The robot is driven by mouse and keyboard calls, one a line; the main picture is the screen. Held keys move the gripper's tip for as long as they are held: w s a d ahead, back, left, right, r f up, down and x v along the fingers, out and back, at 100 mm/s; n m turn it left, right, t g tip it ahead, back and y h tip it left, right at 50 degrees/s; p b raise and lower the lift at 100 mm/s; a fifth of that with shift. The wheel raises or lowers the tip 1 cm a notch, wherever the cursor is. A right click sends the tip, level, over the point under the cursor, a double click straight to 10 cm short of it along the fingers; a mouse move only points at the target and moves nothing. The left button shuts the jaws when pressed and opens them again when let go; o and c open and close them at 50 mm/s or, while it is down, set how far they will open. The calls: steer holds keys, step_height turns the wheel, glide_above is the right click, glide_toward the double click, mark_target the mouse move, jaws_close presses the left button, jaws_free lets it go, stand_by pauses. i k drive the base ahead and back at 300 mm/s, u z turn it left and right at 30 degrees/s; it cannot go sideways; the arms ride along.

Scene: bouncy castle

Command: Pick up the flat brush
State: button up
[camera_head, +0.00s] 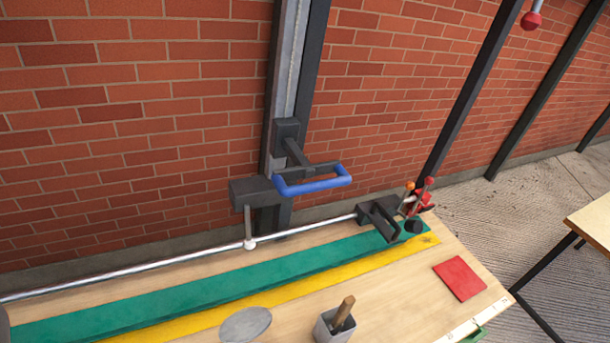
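A brown wooden handle (343,310) sticks up, tilted to the right, out of a small square grey pot (325,330) at the bottom edge of the picture. It looks like the flat brush's handle; any bristles are hidden inside the pot. The pot stands on a light wooden bench (390,295), and its lower part is cut off by the frame. My gripper does not show in this view, and nothing is seen touching the handle.
A grey disc (246,325) lies left of the pot, a red square (459,278) right. Green (200,285) and yellow (290,292) strips and a steel rail (150,264) run behind. A dark post with a blue loop handle (313,185) rises beyond. Another table (598,225) stands right.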

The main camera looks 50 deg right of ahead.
mark_target(337, 325)
steer(key=z, duration=0.65)
steer(key=k, duration=0.55)
steer(key=z, duration=0.45)
